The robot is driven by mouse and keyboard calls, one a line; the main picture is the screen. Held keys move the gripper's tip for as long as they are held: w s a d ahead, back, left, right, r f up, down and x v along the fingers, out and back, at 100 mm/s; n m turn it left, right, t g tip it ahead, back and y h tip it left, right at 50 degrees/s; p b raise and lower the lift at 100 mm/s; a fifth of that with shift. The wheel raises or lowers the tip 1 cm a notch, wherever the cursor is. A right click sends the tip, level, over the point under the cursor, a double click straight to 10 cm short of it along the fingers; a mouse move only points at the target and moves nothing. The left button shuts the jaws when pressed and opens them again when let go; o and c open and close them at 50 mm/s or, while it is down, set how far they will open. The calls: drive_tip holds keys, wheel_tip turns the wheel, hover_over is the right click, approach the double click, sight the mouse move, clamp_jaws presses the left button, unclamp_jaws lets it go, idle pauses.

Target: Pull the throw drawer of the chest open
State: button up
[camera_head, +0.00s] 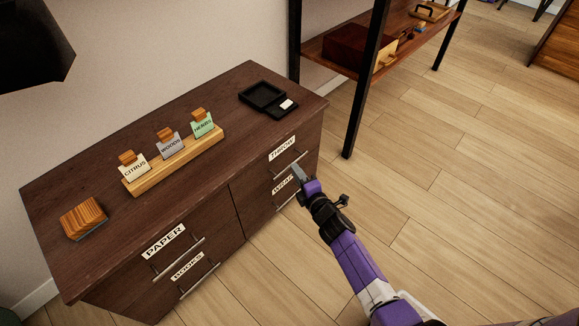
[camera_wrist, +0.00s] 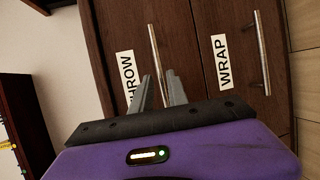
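The dark brown chest (camera_head: 75,220) stands against the wall. Its throw drawer, with the white THROW label (camera_head: 282,148), is at the upper right of the front and looks shut. In the wrist view the throw drawer's metal bar handle (camera_wrist: 154,45) runs down between the two grey fingers of my gripper (camera_wrist: 159,80). The fingers stand apart on either side of the bar; I cannot tell if either touches it. In the head view my gripper (camera_head: 299,172) is at this handle and hides part of it.
The WRAP drawer (camera_wrist: 223,62) is just below, with its own bar handle (camera_wrist: 260,50). PAPER (camera_head: 163,241) and BOOKS (camera_head: 187,267) drawers are at the left. A card rack (camera_head: 197,150), wooden block (camera_head: 84,217) and black tray (camera_head: 262,94) sit on top. The floor in front is clear.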

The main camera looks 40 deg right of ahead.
drive_tip(key=b+x, duration=0.1)
drive_tip(key=x, duration=0.4)
drive_tip(key=shift+b, duration=0.3)
clamp_jaws()
idle(1.1)
